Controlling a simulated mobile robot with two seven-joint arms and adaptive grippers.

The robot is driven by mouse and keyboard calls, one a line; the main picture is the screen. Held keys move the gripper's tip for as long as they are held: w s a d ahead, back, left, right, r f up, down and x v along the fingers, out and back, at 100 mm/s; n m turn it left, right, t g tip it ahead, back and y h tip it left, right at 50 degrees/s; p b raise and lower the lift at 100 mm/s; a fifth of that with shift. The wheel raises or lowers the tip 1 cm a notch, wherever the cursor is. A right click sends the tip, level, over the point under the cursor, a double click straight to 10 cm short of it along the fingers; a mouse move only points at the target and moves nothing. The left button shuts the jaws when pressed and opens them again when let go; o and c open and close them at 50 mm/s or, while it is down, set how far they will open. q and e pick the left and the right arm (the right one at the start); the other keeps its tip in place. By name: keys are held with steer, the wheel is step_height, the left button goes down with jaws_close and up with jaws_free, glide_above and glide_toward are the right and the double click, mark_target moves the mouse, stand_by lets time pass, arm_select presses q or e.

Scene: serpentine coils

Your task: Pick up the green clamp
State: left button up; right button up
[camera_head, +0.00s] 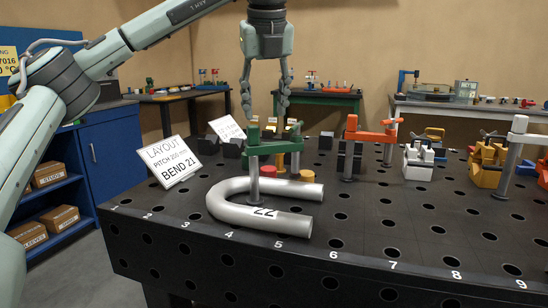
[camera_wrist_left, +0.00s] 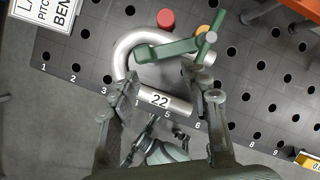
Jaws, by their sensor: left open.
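The green clamp (camera_head: 272,147) stands on the black perforated table, with a level green bar above the U-bent silver pipe (camera_head: 262,217) marked 22. A grey post comes down from its left end toward the pipe. The clamp also shows in the left wrist view (camera_wrist_left: 168,50), reaching across the pipe's bend, with a grey-green handle at its right end. My left gripper (camera_head: 268,108) points down above the clamp, fingers apart and empty. In the left wrist view its fingers (camera_wrist_left: 163,88) frame the pipe, with the clamp farther up the picture.
A red cylinder (camera_head: 268,171) and an orange one (camera_head: 307,175) stand near the clamp. A white LAYOUT sign (camera_head: 170,162) is to the left. An orange clamp (camera_head: 370,136) and yellow blocks (camera_head: 488,166) stand to the right. The table's front strip is mostly clear.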

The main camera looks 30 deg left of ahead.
mark_target(253, 126)
arm_select(q)
steer(key=shift+g+y, duration=0.3)
steer(key=shift+y, duration=0.2)
steer(key=a+f, duration=0.2)
steer(key=w+a+f+b, duration=0.1)
steer(key=a+f, duration=0.1)
steer(key=f, duration=0.1)
steer(key=shift+w, duration=0.1)
steer(key=shift+w+a+f, duration=0.1)
steer(key=shift+f, duration=0.3)
arm_select(e)
steer(key=shift+s+a+r, duration=0.1)
steer(key=shift+a+r, duration=0.15)
steer(key=shift+r, duration=0.4)
steer(key=shift+a+r, duration=0.2)
steer(key=shift+r, duration=0.4)
arm_select(q)
jaws_close()
steer(key=shift+r, duration=0.1)
